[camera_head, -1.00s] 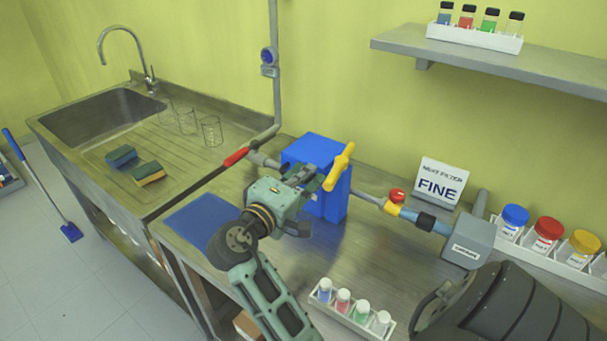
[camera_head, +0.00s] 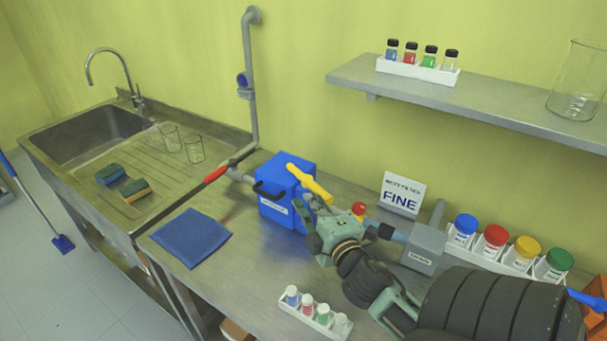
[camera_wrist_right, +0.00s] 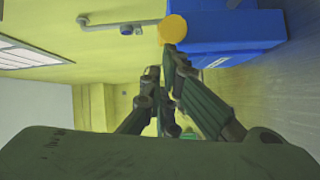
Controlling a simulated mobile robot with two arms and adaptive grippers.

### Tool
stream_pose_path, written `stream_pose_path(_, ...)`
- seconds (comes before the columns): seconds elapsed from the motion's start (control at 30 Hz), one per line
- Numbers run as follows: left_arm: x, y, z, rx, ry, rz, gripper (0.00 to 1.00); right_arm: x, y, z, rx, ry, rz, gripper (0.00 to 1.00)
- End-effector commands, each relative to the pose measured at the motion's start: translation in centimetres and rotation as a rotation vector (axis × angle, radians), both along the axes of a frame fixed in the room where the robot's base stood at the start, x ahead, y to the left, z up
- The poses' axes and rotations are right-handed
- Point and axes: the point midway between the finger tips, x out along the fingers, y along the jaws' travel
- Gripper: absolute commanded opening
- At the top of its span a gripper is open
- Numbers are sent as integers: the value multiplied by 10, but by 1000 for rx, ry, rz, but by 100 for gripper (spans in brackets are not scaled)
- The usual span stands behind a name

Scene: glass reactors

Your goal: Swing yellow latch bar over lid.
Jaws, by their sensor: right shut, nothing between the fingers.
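The yellow latch bar (camera_head: 310,184) lies slantwise at the top of the blue box (camera_head: 270,208), from upper left to lower right. It crosses the right part of the lid (camera_head: 282,168). In the right wrist view a round yellow end of the bar (camera_wrist_right: 173,28) shows beside the blue box (camera_wrist_right: 240,38). My right gripper (camera_head: 311,206) is shut and empty, just below the bar at the box's right side. In the wrist view its fingers (camera_wrist_right: 163,76) point toward the yellow end; I cannot tell whether they touch it. My left gripper is not in view.
A red-handled pipe (camera_head: 216,174) meets the box's left side. A blue cloth (camera_head: 191,238) lies at front left. A grey unit (camera_head: 425,248) and jars (camera_head: 494,240) stand right. A small vial rack (camera_head: 314,317) is at the front edge.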

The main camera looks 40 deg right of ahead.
Motion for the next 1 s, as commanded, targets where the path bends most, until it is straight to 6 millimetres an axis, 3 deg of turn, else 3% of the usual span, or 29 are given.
stream_pose_path(0.33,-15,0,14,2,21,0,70,-7,-12,0,6,-2,-10,0)
stream_pose_path(1.0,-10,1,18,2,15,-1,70,-11,-23,-2,5,0,-13,0)
